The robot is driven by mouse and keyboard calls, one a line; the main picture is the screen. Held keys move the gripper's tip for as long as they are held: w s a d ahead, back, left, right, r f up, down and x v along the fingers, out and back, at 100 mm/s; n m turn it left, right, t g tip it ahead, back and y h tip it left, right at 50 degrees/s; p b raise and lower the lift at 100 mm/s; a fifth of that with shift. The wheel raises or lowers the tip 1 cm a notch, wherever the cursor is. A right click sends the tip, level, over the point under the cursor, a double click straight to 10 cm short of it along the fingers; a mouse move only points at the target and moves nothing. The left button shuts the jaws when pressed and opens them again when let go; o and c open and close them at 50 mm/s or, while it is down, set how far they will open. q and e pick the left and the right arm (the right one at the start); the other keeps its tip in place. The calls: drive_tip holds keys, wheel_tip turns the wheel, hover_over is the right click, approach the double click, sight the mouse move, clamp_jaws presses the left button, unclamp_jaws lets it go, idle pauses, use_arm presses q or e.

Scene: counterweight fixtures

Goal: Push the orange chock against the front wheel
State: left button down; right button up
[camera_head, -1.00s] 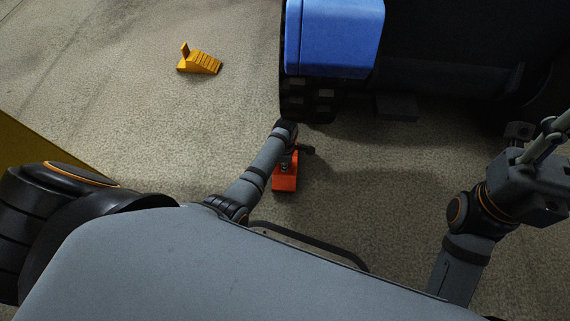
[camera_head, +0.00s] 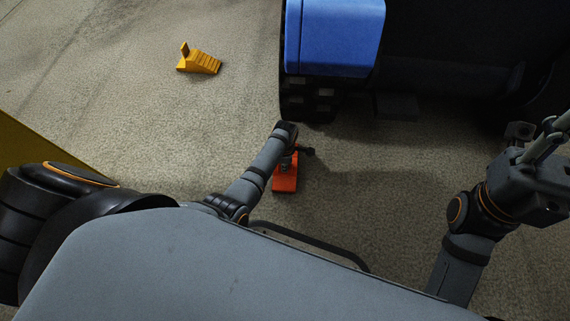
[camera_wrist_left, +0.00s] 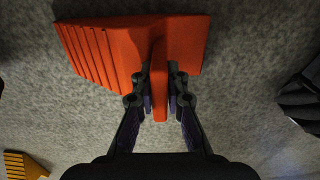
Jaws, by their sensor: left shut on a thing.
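The orange chock (camera_head: 285,183) is on the concrete floor, below the blue fender and partly hidden by my left arm. My left gripper (camera_head: 294,153) is mostly hidden by its own arm in the head view. In the left wrist view, my left gripper (camera_wrist_left: 159,88) is shut on the upright tab of the orange chock (camera_wrist_left: 110,50), whose ribbed slope points left. The dark front wheel (camera_head: 308,108) shows under the blue fender. In the head view a floor gap separates it from the chock. My right gripper (camera_head: 545,150) is at the right edge, its jaws unclear.
A yellow chock (camera_head: 200,62) lies on the floor at upper left; it also shows in the left wrist view (camera_wrist_left: 24,165). The blue fender (camera_head: 334,38) and dark vehicle underside fill the upper right. Floor between the yellow chock and the wheel is clear.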

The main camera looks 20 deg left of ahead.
use_arm(q)
drive_tip(key=c, duration=1.3)
unclamp_jaws()
